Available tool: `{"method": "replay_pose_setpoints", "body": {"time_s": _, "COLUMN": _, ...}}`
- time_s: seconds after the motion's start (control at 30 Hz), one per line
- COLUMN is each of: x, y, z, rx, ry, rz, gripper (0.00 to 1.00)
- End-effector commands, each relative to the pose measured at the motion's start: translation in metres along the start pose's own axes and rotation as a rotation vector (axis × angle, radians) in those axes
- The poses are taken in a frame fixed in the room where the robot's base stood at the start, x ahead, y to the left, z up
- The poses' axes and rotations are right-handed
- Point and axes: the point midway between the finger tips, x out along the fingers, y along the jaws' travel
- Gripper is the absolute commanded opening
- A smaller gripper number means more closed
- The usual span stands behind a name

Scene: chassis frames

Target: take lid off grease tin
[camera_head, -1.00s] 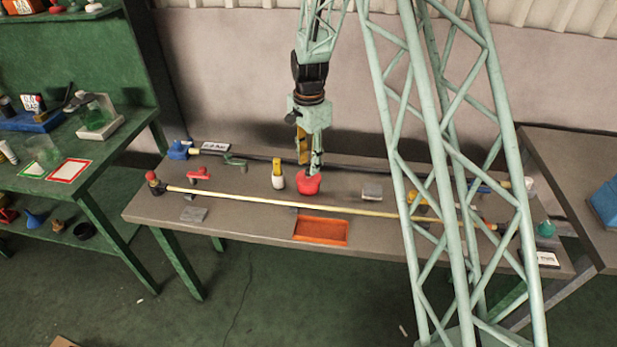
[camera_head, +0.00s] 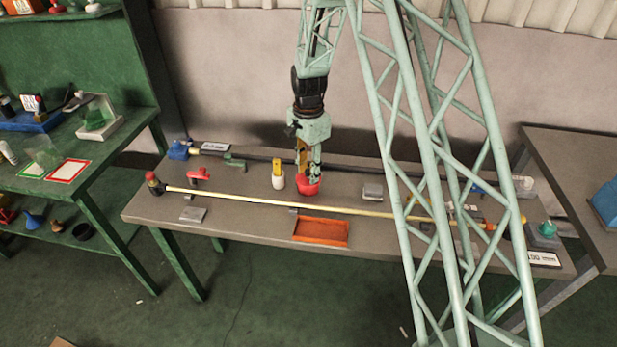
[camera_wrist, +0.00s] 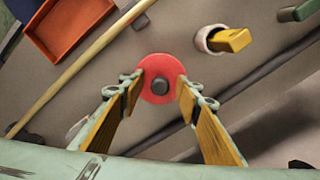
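The grease tin (camera_head: 307,188) is a red round tin standing on the grey-brown workbench, behind the orange tray. In the wrist view its red lid (camera_wrist: 153,70) shows from above as a disc with a dark round knob (camera_wrist: 160,86) in the middle. The lid looks seated on the tin. My gripper (camera_head: 309,176) is straight above the tin and points down. In the wrist view its two yellow-padded fingers (camera_wrist: 159,90) are apart, one on each side of the knob. I cannot tell whether they touch it. The tin's far side is hidden.
A white pot with a yellow brush or handle (camera_head: 278,178) stands close left of the tin. A long pale rod (camera_head: 270,202) crosses in front, and an orange tray (camera_head: 320,232) lies nearer. A grey block (camera_head: 372,191) is to the right. A dark rod runs behind.

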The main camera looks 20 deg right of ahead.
Motion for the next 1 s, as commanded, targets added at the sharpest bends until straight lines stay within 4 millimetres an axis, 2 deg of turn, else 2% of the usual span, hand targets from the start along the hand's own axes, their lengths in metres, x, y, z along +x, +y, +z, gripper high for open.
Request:
{"method": "replay_pose_setpoints", "body": {"time_s": 0.07, "x": -0.0001, "y": 0.0, "z": 0.0, "rx": 0.0, "ry": 0.0, "rz": 0.0, "gripper": 0.29}}
{"method": "replay_pose_setpoints", "body": {"time_s": 0.33, "x": -0.0001, "y": 0.0, "z": 0.0, "rx": 0.0, "ry": 0.0, "rz": 0.0, "gripper": 0.05}}
{"method": "replay_pose_setpoints", "body": {"time_s": 0.77, "x": -0.001, "y": -0.0001, "z": -0.0001, "rx": 0.0, "ry": 0.0, "rz": 0.0, "gripper": 0.04}}
{"method": "replay_pose_setpoints", "body": {"time_s": 1.0, "x": -0.01, "y": -0.0004, "z": -0.0001, "rx": 0.0, "ry": 0.0, "rz": -0.001, "gripper": 0.04}}
